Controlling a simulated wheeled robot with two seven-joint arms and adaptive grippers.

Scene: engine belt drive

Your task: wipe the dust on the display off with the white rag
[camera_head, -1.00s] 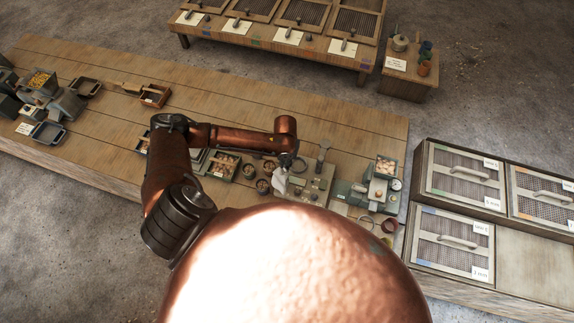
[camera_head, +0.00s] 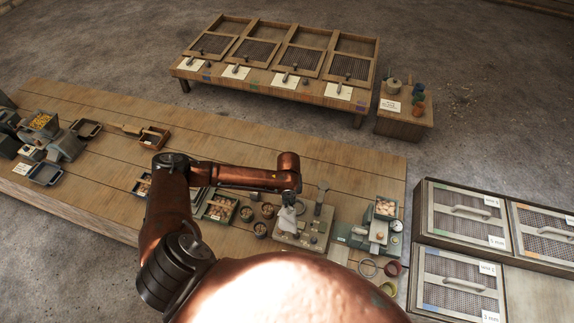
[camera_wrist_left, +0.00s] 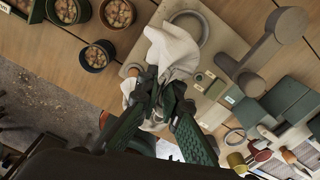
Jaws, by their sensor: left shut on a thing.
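The white rag (camera_head: 286,215) hangs from my left gripper (camera_head: 289,193), over a grey-beige panel (camera_head: 315,237) on the bench. In the left wrist view my left gripper (camera_wrist_left: 160,98) is shut on the rag (camera_wrist_left: 173,48), which spreads crumpled beyond the fingertips and covers part of the panel and a round ring. I cannot tell whether the rag touches the panel. A weighing device with a round dial (camera_head: 396,226) stands to the right of the panel. I cannot make out for certain the display or any dust on it. My right gripper is not in view.
Several round pots of brown pieces (camera_wrist_left: 118,13) stand left of the panel. An upright grey post (camera_head: 321,198) rises from the panel close to the gripper. Coloured rings (camera_head: 392,269) lie to the right. The bench (camera_head: 350,160) behind the panel is clear.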

